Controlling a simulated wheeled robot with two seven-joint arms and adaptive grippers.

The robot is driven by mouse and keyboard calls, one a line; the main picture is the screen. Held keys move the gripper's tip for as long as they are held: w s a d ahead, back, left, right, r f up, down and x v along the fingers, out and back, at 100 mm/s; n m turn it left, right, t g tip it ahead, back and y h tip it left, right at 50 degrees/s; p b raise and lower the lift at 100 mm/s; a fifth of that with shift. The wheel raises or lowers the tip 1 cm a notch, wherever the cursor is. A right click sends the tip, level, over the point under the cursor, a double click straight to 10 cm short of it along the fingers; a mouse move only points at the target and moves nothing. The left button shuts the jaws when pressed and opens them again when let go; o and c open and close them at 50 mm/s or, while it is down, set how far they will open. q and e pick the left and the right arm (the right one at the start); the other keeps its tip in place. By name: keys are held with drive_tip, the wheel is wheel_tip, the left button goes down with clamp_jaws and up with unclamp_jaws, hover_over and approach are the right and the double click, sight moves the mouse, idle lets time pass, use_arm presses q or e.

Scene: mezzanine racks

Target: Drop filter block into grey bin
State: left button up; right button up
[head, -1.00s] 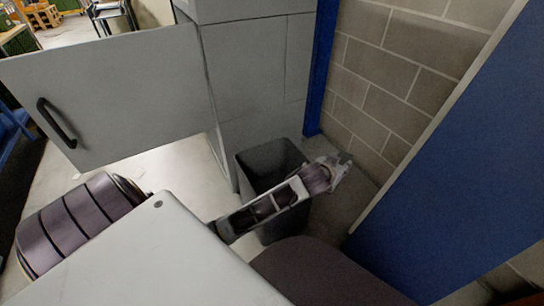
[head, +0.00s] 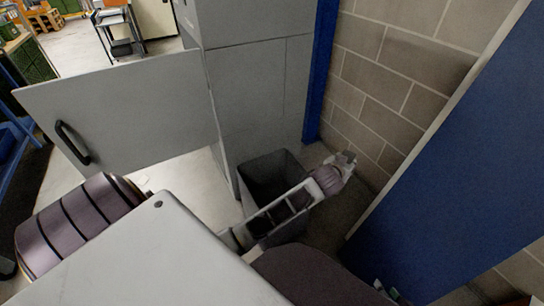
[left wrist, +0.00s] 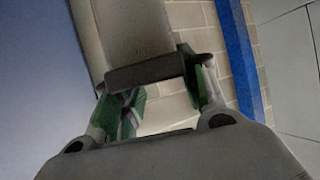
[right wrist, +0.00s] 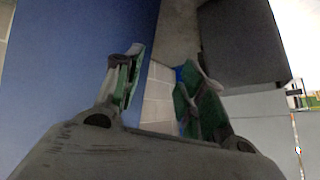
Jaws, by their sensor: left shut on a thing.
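The grey bin (head: 292,236) stands open on the floor beside the grey cabinet, in the middle of the head view. My left forearm crosses in front of its mouth. My left gripper (head: 346,160) is past the bin's right rim, near the block wall. In the left wrist view a grey-brown block with a dark end, apparently the filter block (left wrist: 135,35), sits between the fingers of my left gripper (left wrist: 160,85). The head view does not show it clearly. My right gripper (right wrist: 160,90) is open and empty in its wrist view; its fingertips (head: 385,291) show low in the head view.
The grey cabinet (head: 255,90) stands behind the bin, its door (head: 130,100) swung open to the left. A blue panel (head: 450,170) fills the right side. The block wall (head: 400,70) and a blue post (head: 319,75) close off the back.

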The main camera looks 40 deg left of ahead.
use_arm(q)
drive_tip(key=shift+w+r+p, duration=0.2)
drive_tip(key=shift+r+p, duration=0.25)
drive_tip(key=shift+p, duration=0.2)
drive_tip(key=shift+w+a+r+n+y+p, duration=0.15)
drive_tip(key=shift+a+n+y+p, duration=0.15)
drive_tip(key=shift+p, duration=0.35)
drive_tip(key=shift+w+a+n+y+p, duration=0.1)
drive_tip(key=shift+a+n+y+p, duration=0.2)
drive_tip(key=shift+p, duration=0.4)
drive_tip(key=shift+a+f+n+y+p, duration=0.3)
drive_tip(key=shift+f+y+p, duration=0.1)
drive_tip(key=shift+p, duration=0.25)
drive_tip(key=s+a+f+n+g+y+p, duration=0.1)
drive_tip(key=s+a+f+n+g+y, duration=0.6)
drive_tip(key=s+a+n, duration=0.3)
drive_tip(key=shift+a+n+g+y, duration=0.35)
drive_tip(key=shift+a+y, duration=0.35)
drive_tip(key=shift+a, duration=0.6)
use_arm(e)
drive_tip(key=s+d+f+g+h, duration=0.2)
drive_tip(key=s+d+f, duration=0.2)
drive_tip(key=s+f, duration=0.2)
drive_tip(key=s+d+f+g+h, duration=0.2)
drive_tip(key=s+f, duration=0.4)
drive_tip(key=f, duration=0.3)
drive_tip(key=shift+d+f+g, duration=0.35)
drive_tip(key=shift+d+g, duration=0.45)
drive_tip(key=shift+d, duration=0.6)
